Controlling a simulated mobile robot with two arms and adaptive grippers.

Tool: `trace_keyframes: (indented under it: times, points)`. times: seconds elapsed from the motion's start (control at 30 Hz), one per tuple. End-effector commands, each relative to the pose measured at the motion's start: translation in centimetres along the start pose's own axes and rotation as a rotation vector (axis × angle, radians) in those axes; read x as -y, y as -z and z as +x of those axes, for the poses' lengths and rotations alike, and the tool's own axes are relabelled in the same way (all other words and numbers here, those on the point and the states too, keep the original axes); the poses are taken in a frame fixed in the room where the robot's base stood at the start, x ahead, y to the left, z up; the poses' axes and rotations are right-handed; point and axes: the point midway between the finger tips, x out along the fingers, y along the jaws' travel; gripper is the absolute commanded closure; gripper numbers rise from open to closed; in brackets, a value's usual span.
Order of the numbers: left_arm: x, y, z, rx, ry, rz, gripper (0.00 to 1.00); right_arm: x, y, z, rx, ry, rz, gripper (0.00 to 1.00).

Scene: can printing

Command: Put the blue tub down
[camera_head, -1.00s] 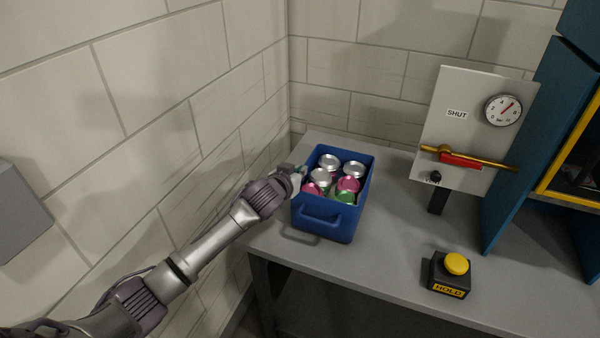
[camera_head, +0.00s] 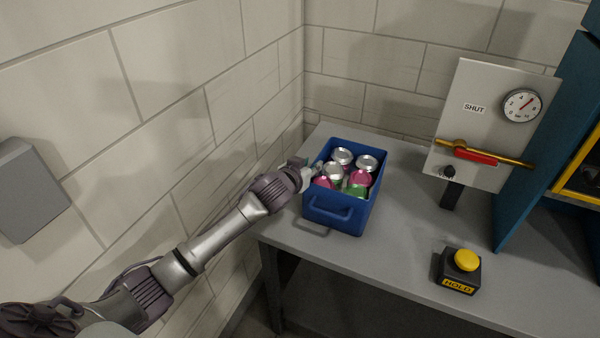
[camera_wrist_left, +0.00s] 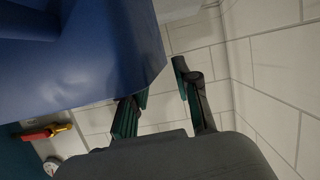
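The blue tub (camera_head: 336,221) stands upright on the grey counter, near its left end, with several cans in it: silver tops (camera_head: 367,162), pink (camera_head: 361,178) and green (camera_head: 357,191). My left gripper (camera_head: 312,170) is at the tub's left rim. In the left wrist view, the tub's blue wall (camera_wrist_left: 80,50) fills the upper left, and my left gripper (camera_wrist_left: 160,100) has its fingers spread, with tiled wall showing between them. The tub partly covers one finger; the other finger is clear of it. My right gripper is not in view.
The counter (camera_head: 400,225) is clear right of the tub. A yellow HOLD button (camera_head: 466,261) stands near the front. Behind it are a SHUT panel with gauge (camera_head: 490,120) and a blue cabinet (camera_head: 540,150). Tiled walls close off the left and back.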

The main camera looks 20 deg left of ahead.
Motion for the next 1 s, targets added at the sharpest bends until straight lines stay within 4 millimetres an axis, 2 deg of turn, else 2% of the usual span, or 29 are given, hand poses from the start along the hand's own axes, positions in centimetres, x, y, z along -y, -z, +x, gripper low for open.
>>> trace_keyframes:
  times: [0.3, 0.5, 0.7, 1.0]
  points:
    - [0.0, -0.3, -6.1, 0.0, -0.002, 0.002, 0.69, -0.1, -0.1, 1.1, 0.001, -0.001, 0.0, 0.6]
    - [0.0, -0.1, -9.2, 0.0, -0.002, 0.0, 0.69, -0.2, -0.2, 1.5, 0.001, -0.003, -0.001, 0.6]
    - [0.0, 0.0, -10.5, 0.0, -0.001, 0.001, 0.69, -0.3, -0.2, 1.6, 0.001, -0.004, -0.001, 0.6]
    - [0.0, 0.0, -10.5, 0.001, 0.0, 0.001, 0.69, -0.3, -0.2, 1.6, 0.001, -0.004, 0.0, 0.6]
